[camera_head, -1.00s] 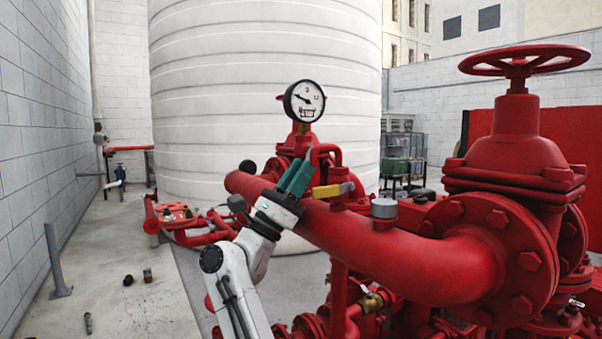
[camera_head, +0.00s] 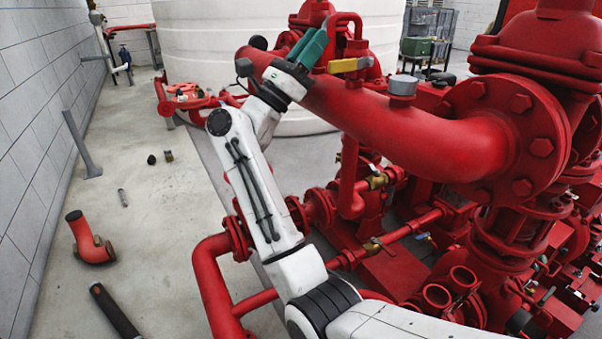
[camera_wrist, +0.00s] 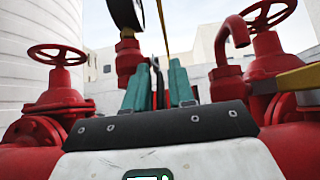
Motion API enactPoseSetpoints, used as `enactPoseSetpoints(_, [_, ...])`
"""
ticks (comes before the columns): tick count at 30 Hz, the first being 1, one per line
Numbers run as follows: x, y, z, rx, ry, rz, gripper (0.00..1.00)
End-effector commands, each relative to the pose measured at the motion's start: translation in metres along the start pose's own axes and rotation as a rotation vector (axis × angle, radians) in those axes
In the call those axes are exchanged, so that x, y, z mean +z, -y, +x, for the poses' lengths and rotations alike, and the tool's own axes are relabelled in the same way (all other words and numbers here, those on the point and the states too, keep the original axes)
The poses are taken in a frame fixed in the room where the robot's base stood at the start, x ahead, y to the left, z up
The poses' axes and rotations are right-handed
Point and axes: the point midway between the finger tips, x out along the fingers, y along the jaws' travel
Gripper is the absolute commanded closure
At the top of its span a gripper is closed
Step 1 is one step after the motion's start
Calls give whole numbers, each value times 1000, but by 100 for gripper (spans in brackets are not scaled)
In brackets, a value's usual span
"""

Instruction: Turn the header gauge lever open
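My gripper (camera_head: 308,42) has two green fingers and is raised beside the big red header pipe (camera_head: 400,122). In the wrist view the fingers (camera_wrist: 157,85) stand apart, with a narrow red and dark part showing in the gap. I cannot tell whether they touch it. A thin yellow strip (camera_wrist: 163,22), perhaps a lever seen edge-on, rises above the gap. The round gauge (camera_wrist: 126,12) is partly in view at the top left. A yellow lever (camera_head: 350,65) lies roughly level just right of the fingers in the head view; a yellow bar (camera_wrist: 300,79) shows at the right wrist edge.
A grey-capped fitting (camera_head: 403,86) stands on the header pipe. A red handwheel valve (camera_wrist: 57,56) and a bent red pipe (camera_wrist: 232,40) flank the gripper. Red pipework crowds the right. A loose red elbow (camera_head: 90,240) and a dark tube (camera_head: 113,310) lie on the left floor.

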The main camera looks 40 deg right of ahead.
Motion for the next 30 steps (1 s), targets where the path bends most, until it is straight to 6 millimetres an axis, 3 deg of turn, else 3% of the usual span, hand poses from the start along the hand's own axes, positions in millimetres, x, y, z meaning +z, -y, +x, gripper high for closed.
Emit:
enactPoseSetpoints(1, [17,-1,6,9,-12,14,66])
enactPoseSetpoints(30, [34,0,17,2,-472,3,66])
